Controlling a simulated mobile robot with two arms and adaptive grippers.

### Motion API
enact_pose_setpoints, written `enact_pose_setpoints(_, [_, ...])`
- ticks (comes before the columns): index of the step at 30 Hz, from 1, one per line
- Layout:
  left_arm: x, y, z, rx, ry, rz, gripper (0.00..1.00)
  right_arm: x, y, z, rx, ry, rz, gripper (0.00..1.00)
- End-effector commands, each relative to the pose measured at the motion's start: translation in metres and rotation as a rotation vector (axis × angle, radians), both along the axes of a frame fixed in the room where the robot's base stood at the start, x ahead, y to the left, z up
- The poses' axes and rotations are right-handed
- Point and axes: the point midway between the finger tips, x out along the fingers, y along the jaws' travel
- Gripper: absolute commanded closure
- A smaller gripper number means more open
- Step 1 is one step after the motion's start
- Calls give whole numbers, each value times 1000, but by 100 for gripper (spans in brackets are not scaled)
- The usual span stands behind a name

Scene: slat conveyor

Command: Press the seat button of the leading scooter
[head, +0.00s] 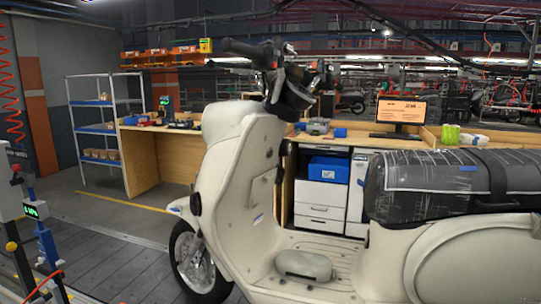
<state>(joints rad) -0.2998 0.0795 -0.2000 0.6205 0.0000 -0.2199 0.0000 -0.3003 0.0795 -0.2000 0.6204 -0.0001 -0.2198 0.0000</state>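A cream scooter (235,170) stands upright across the middle and right, its front wheel (196,262) and handlebar toward the left. Its dark seat (440,187) is wrapped in clear plastic, with a dark strap over it. Dark controls and a hanging dark part (289,94) are at the handlebar. I cannot make out which small part is the seat button. A grey-green rounded piece (303,265) lies on the footboard. Neither of my grippers shows in the head view.
Posts with a red knob (16,169) and a small display (36,210) stand at the left edge. Wooden benches (158,150), a shelf rack (92,128) and a monitor (401,111) are behind. Slatted floor (120,238) is open left of the front wheel.

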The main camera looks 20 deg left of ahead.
Motion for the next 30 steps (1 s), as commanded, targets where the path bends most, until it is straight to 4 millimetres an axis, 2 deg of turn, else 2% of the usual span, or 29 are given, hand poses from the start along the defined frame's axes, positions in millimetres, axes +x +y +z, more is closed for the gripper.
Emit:
enact_pose_setpoints(4, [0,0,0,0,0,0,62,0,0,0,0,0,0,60])
enact_pose_setpoints(12, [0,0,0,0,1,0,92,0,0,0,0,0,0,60])
enact_pose_setpoints(15, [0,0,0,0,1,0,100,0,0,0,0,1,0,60])
enact_pose_setpoints(30, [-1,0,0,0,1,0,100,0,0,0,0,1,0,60])
